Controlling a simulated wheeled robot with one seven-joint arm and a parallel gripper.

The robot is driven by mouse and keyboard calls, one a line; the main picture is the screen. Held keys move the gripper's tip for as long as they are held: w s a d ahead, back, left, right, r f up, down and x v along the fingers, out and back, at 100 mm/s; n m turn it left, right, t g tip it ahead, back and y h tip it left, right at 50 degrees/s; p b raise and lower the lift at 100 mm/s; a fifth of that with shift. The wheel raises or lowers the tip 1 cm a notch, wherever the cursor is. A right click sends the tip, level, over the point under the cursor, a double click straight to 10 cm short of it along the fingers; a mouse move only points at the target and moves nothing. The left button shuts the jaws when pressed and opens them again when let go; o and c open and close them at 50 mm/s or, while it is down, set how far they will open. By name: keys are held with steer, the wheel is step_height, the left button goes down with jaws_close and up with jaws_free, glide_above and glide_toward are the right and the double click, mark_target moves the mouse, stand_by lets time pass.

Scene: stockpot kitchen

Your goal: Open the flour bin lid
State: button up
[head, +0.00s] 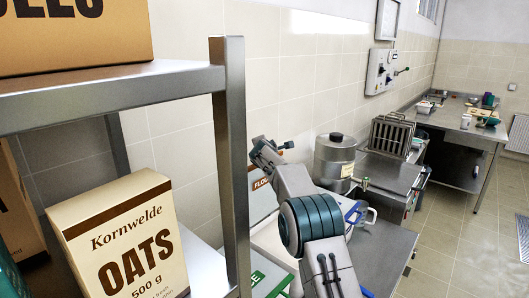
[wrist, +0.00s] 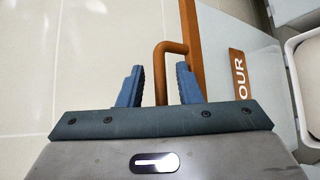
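The flour bin shows in the head view as a pale lid or panel with a brown label (head: 260,183) that reads "FLO", partly hidden behind the shelf post and my arm. A brown bent-bar handle (wrist: 160,72) stands out from that edge. My gripper (wrist: 158,85) is open, with its blue fingers on either side of the handle bar and gaps showing. In the head view my gripper (head: 270,148) is small, and its fingertips are hard to make out.
A metal shelf post (head: 232,160) stands close left of my arm. An oats box (head: 122,240) sits on the shelf. A steel drum (head: 334,160) and a steel counter (head: 385,255) stand to the right. Tiled floor (head: 455,220) is clear further right.

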steer(key=shift+f, duration=0.1)
steer(key=shift+s+a+b, duration=0.1)
steer(key=shift+s+b, duration=0.35)
steer(key=b+v, duration=0.6)
steer(key=v, duration=0.7)
steer(key=shift+r, duration=0.3)
steer(key=s+d+f+m+g+h, duration=0.1)
steer(key=s+d+f+m+g, duration=0.2)
steer(key=s+d+m, duration=0.6)
steer(key=s+d+f+m+g+h, duration=0.15)
steer(key=s+d+f+m, duration=0.35)
steer(key=s, duration=0.9)
steer(key=s+d+f+m+g+y, duration=0.1)
steer(key=s+f+m, duration=0.3)
steer(key=s, duration=0.8)
steer(key=s+d+f+m+g+y, duration=0.1)
steer(key=s+f+m+g, duration=0.3)
steer(key=s, duration=0.9)
steer(key=shift+f+g, duration=0.35)
steer(key=shift+f, duration=0.6)
